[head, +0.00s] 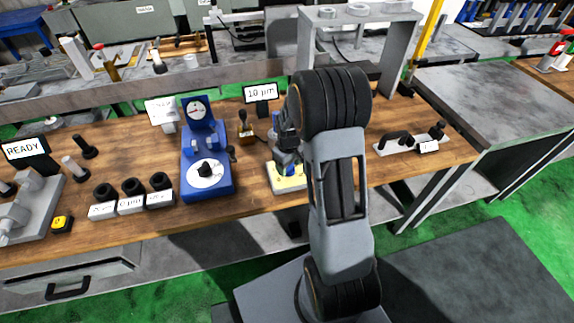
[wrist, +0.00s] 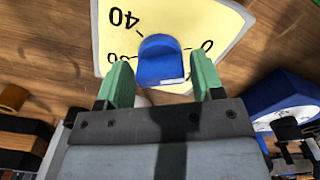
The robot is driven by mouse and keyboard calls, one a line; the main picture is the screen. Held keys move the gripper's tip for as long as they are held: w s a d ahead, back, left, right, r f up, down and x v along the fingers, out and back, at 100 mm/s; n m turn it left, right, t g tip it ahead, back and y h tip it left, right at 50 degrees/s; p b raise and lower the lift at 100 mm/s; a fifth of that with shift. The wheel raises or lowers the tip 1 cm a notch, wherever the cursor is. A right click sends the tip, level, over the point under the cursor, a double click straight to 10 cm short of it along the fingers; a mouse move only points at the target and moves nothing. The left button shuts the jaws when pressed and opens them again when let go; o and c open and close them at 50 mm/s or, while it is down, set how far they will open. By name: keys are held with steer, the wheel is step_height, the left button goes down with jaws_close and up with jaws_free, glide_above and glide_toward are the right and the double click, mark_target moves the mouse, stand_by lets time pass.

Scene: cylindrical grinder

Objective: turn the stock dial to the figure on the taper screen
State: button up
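The stock dial is a yellow plate (wrist: 190,20) with a blue knob (wrist: 160,62) at its middle. In the wrist view its figures are upside down: 40 at upper left, 0 at right, another at left partly hidden by a finger. The plate's yellow corner shows in the head view (head: 287,184), mostly behind my arm. The taper screen (head: 260,93) reads 10 µm. My gripper (wrist: 162,72) has its green fingers apart, one on each side of the knob, with visible gaps. Its height relative to the knob is hard to tell.
A blue gauge stand (head: 222,182) with a white dial and black knob stands left of the stock dial. Black rings (head: 132,187) on labelled blocks, a READY screen (head: 27,149) and a grey fixture lie farther left.

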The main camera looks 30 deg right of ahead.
steer(key=c, duration=0.6)
steer(key=shift+a, duration=0.2)
steer(key=shift+c, duration=0.3)
steer(key=shift+d, duration=0.15)
steer(key=m+b, duration=0.1)
steer(key=m, duration=0.4)
steer(key=shift+b, duration=0.35)
steer(key=m+b, duration=0.1)
steer(key=m, duration=0.5)
steer(key=shift+m, duration=0.6)
steer(key=o, duration=0.9)
steer(key=shift+o, duration=0.2)
